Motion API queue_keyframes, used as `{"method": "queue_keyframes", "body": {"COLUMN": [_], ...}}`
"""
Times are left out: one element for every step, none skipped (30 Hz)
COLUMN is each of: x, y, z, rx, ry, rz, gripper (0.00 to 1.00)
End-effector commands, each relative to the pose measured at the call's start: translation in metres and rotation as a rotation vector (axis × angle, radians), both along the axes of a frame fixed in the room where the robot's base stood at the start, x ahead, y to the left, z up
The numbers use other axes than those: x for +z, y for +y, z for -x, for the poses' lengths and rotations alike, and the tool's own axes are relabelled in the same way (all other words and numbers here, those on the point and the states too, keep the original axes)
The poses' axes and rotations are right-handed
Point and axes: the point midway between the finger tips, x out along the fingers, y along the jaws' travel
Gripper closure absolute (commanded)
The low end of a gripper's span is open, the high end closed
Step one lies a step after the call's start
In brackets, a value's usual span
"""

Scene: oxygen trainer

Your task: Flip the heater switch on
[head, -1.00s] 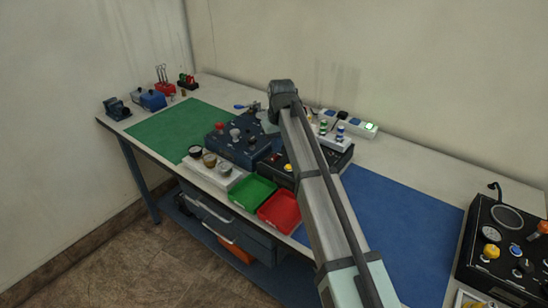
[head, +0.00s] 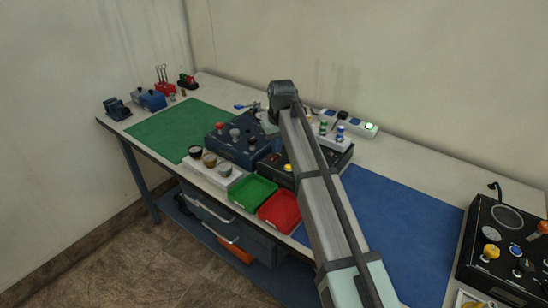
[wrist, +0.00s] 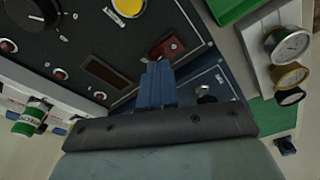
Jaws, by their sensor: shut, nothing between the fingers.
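In the wrist view, my gripper (wrist: 157,72) is shut and empty, its two blue fingers together. The fingertips are right beside a small red switch (wrist: 168,47) at the edge of a black panel (wrist: 85,48). I cannot tell whether they touch it, or which way the switch is set. The panel also bears a yellow button (wrist: 128,6), a dark window (wrist: 107,73) and small red caps. In the head view, the black panel (head: 345,158) is partly hidden behind my arm, and my fingers are hidden too.
A dark blue panel (head: 240,150) adjoins it on the left. In front are a green tray (head: 252,191), a red tray (head: 281,211) and a white block with round gauges (head: 225,177). A power strip (head: 357,124) lies behind. The blue mat (head: 405,225) is clear.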

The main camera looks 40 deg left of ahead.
Motion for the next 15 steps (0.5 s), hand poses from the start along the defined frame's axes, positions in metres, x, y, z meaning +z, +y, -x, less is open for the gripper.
{"method": "queue_keyframes", "body": {"x": [-0.0007,-0.0011,-0.0016,-0.0020,-0.0024,-0.0028,-0.0032,-0.0036,-0.0040,-0.0045,-0.0048,-0.0053,-0.0056,-0.0060,-0.0065], "y": [-0.0001,0.0000,-0.0001,0.0000,0.0000,0.0000,0.0000,0.0000,0.0000,0.0000,0.0000,0.0000,-0.0001,0.0000,0.0000], "z": [0.0000,0.0000,0.0000,0.0000,0.0000,0.0000,0.0000,0.0000,0.0000,0.0000,0.0000,0.0000,0.0000,0.0000,0.0000], "rx": [0.000,0.000,0.000,0.000,0.000,0.000,0.000,0.000,0.000,0.000,0.000,0.000,0.000,0.000,0.000], "ry": [0.000,0.000,0.000,0.000,0.000,0.000,0.000,0.000,0.000,0.000,0.000,0.000,0.000,0.000,0.000], "rz": [0.000,0.000,0.000,0.000,0.000,0.000,0.000,0.000,0.000,0.000,0.000,0.000,0.000,0.000,0.000], "gripper": [1.00,1.00,1.00,1.00,1.00,1.00,1.00,1.00,1.00,1.00,1.00,1.00,1.00,1.00,1.00]}}
